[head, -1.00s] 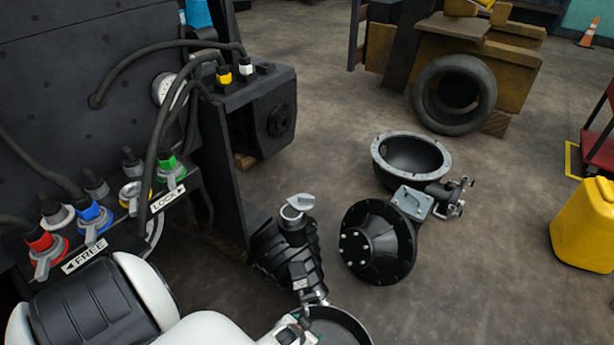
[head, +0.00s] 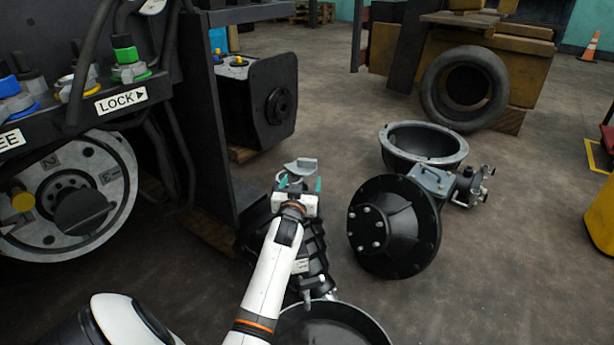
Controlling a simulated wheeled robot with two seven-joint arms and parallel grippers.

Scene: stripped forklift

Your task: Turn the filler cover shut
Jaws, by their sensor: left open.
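The filler cover (head: 301,165) is a light grey cap with a raised wing, on top of a black ribbed filler body (head: 316,245) that stands on the floor in the middle of the head view. My left gripper (head: 298,184) is right at the cover, on its near side. Its teal-tipped fingers stand apart to the left and right of the cover's lower part. I cannot tell whether they touch it. The gripper and my white forearm hide the neck under the cover and part of the ribbed body. My right gripper is out of view.
A black dish (head: 345,325) lies in front. A black flanged housing (head: 392,228) and an open bell-shaped casing (head: 424,145) lie to the right.

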